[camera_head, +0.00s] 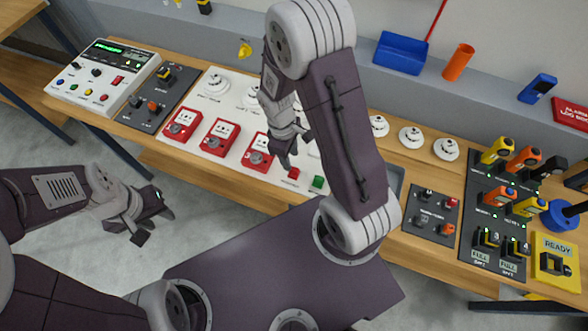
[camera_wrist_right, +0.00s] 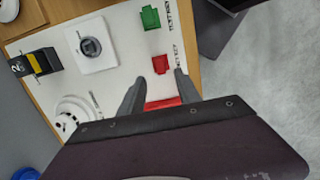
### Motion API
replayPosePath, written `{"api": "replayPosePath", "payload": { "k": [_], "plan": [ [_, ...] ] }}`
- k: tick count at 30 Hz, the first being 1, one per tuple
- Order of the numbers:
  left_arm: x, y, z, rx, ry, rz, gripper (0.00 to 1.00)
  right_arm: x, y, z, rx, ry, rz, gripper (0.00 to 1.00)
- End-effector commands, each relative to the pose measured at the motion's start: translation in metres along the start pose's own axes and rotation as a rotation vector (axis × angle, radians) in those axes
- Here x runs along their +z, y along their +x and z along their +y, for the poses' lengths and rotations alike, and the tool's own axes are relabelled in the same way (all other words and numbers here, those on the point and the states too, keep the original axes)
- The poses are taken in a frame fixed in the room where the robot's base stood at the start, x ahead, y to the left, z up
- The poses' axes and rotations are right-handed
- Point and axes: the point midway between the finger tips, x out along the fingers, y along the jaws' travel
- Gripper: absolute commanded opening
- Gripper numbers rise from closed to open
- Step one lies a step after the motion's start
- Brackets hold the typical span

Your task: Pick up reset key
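A small red block (camera_head: 293,173) and a small green block (camera_head: 318,181) lie near the front edge of the white panel. Both also show in the right wrist view, the red block (camera_wrist_right: 161,63) just beyond the fingertips and the green block (camera_wrist_right: 150,18) further off. Their printed labels are too small to read surely, so I cannot tell which is the reset key. My right gripper (camera_head: 295,154) is open above the panel, close to the red block; its fingers (camera_wrist_right: 160,76) hold nothing visible. My left gripper (camera_head: 153,224) is open and empty over the floor.
Red call points (camera_head: 221,138) stand left of my right gripper, and white detectors (camera_head: 410,137) sit behind it. The right board (camera_head: 480,218) carries several yellow and orange devices. My right arm hides part of the bench.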

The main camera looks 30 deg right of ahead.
Motion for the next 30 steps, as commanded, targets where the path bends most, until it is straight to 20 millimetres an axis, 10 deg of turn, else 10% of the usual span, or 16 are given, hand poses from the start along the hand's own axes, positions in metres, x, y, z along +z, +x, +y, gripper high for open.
{"api": "replayPosePath", "payload": {
  "k": [19, 24, 30],
  "plan": [
    [0.000, -0.002, 0.000, 0.000, 0.000, 0.000, 0.36, 0.004, 0.053, -0.001, 0.001, 0.001, 0.002, 0.40],
    [0.000, -0.002, 0.000, 0.000, 0.000, 0.000, 0.36, 0.004, 0.053, -0.001, 0.001, 0.000, 0.002, 0.00],
    [0.000, -0.002, 0.000, 0.000, 0.000, 0.000, 0.36, 0.004, 0.053, 0.000, 0.001, 0.000, 0.002, 0.00]
  ]
}}
